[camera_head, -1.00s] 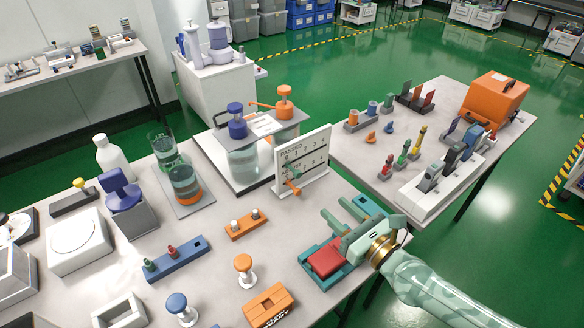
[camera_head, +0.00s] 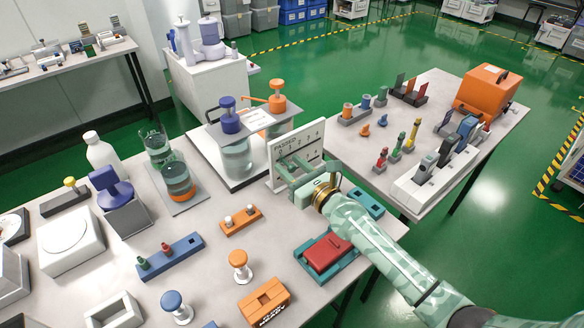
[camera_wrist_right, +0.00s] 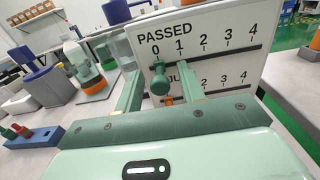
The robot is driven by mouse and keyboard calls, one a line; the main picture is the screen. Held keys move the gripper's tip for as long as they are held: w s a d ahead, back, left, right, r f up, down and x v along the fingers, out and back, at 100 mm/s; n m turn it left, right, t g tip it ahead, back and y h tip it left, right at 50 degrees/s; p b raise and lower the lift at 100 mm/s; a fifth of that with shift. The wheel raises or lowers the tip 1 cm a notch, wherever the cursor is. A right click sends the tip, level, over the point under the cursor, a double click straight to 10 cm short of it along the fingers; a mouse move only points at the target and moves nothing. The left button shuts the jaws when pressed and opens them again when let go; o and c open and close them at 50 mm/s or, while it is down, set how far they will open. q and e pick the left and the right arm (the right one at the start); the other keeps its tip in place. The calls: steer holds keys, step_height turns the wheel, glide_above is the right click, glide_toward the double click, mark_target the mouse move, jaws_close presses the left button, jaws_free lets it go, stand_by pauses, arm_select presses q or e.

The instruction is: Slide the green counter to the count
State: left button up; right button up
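A white board (camera_head: 317,131) headed PASSED stands upright near the table's far edge, with two numbered slots. In the right wrist view, the green counter (camera_wrist_right: 160,80) is a round knob on the upper slot, close to the 0 mark. An orange counter (camera_wrist_right: 169,100) is partly visible on the lower row, near its left end. My right gripper (camera_head: 290,167) is at the board's face. In the wrist view its open fingers (camera_wrist_right: 160,78) stand on either side of the green counter, with gaps visible. My left gripper is not in view.
A red block in a teal tray (camera_head: 345,270) lies in front of the board. An orange holder with white pegs (camera_head: 240,222) is left of it. Jars with blue and orange pumps (camera_head: 236,155) stand behind, left of the board. A second table (camera_head: 345,150) is to the right.

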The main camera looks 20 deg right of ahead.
jaws_close()
steer(key=shift+w+d+f+b, duration=0.1)
steer(key=shift+w+d+b, duration=0.15)
steer(key=shift+d, duration=0.3)
steer(key=shift+w+d+f+b, duration=0.15)
steer(key=shift+d+b, duration=0.15)
steer(key=shift+d, duration=0.25)
steer(key=shift+w+d+r, duration=0.1)
steer(key=shift+d+r, duration=0.1)
steer(key=shift+d, duration=0.15)
jaws_free()
